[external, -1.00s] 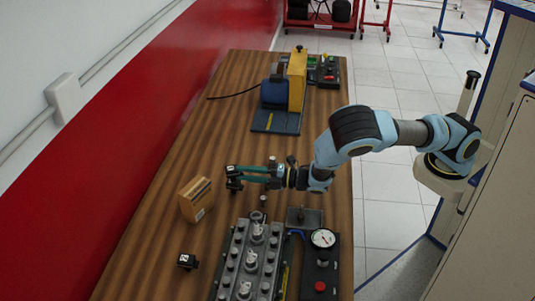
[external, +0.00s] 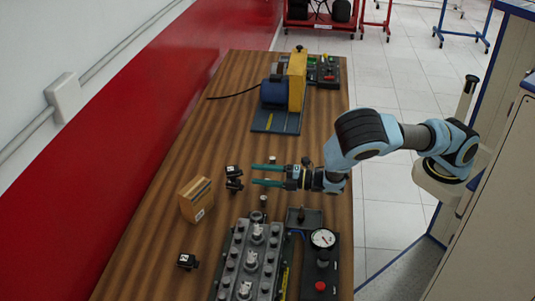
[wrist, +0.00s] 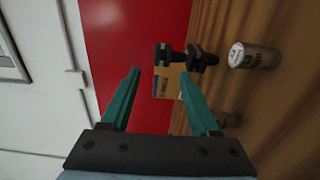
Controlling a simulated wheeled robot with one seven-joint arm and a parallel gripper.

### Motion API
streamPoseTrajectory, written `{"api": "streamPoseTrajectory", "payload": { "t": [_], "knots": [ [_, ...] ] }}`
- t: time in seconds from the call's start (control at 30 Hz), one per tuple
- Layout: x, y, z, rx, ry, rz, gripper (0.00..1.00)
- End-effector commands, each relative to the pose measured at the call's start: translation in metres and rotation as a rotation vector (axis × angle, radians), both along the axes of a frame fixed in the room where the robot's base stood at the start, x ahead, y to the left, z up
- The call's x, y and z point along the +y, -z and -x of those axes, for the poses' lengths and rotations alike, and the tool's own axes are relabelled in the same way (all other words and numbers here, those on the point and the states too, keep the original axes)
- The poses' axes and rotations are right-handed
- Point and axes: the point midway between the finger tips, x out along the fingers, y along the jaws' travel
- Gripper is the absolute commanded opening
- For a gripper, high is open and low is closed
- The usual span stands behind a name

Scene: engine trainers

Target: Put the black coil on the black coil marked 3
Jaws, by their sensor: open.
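Two black coils stand one above the other on the wooden table. The upper black coil (external: 233,170) sits on the lower black coil (external: 234,185); the number on the lower one is not readable. The wrist view shows the upper coil (wrist: 162,54) and the lower coil (wrist: 198,58) side by side, touching or nearly so. My gripper (external: 252,174) is open and empty, a little to the right of the stack. Its green fingers (wrist: 158,82) are apart in the wrist view, with both coils beyond the tips.
Another black coil with a white mark (external: 187,261) lies at the front left. A metal cylinder (wrist: 252,55) is close by. The engine block (external: 250,262) and a gauge panel (external: 321,265) fill the front right.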

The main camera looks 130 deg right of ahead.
Motion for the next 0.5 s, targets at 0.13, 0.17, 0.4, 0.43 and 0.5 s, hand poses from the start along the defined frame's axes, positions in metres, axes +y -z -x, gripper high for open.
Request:
{"api": "streamPoseTrajectory", "payload": {
  "t": [0.13, 0.17, 0.4, 0.43, 0.5],
  "knots": [
    [0.023, 0.004, 0.023, 0.001, -0.001, -0.001, 0.62],
    [0.027, 0.004, 0.027, 0.002, 0.0, -0.002, 0.62],
    [0.048, 0.002, 0.047, 0.0, -0.001, -0.001, 0.62],
    [0.049, 0.001, 0.049, -0.001, -0.001, -0.001, 0.62],
    [0.051, 0.001, 0.05, -0.001, -0.001, -0.001, 0.62]
  ]
}}
